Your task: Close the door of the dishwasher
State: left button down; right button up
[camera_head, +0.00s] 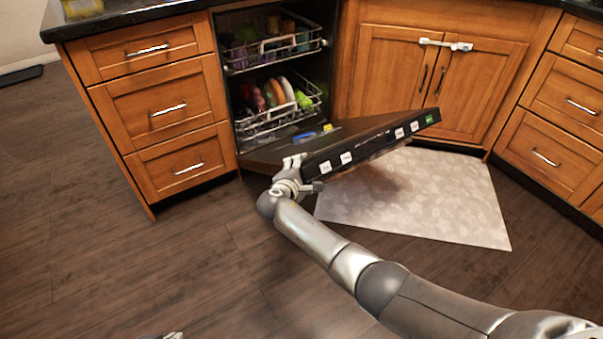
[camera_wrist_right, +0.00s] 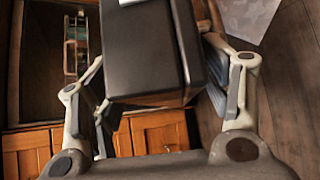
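The dishwasher door (camera_head: 268,152) is open, hinged down and tilted, with its far edge held above the floor. Its dark edge strip (camera_head: 375,140) has white labels and a green one. My right gripper (camera_head: 294,165) is at the near left corner of the door. In the right wrist view, its fingers (camera_wrist_right: 168,95) are spread wide on either side of the door's dark end (camera_wrist_right: 145,50); whether they touch it is not clear. A small bit of my left gripper (camera_head: 172,336) shows at the bottom edge; its fingers are mostly out of frame.
The dishwasher's upper rack (camera_head: 275,48) and lower rack (camera_head: 280,122) hold several colourful dishes inside the cavity. Wooden drawers (camera_head: 160,105) stand left, and a cabinet with a white lock (camera_head: 445,44) stands right. A pale mat (camera_head: 440,200) lies under and beside the door. The floor at left is clear.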

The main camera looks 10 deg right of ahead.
jog(key=shift+s+a, duration=0.1)
jog(key=shift+s, duration=0.05)
jog(key=shift+s+a, duration=0.1)
jog(key=shift+s, duration=0.1)
jog(key=v, duration=1.1)
jog(key=shift+r, duration=0.2)
jog(key=shift+c, duration=0.3)
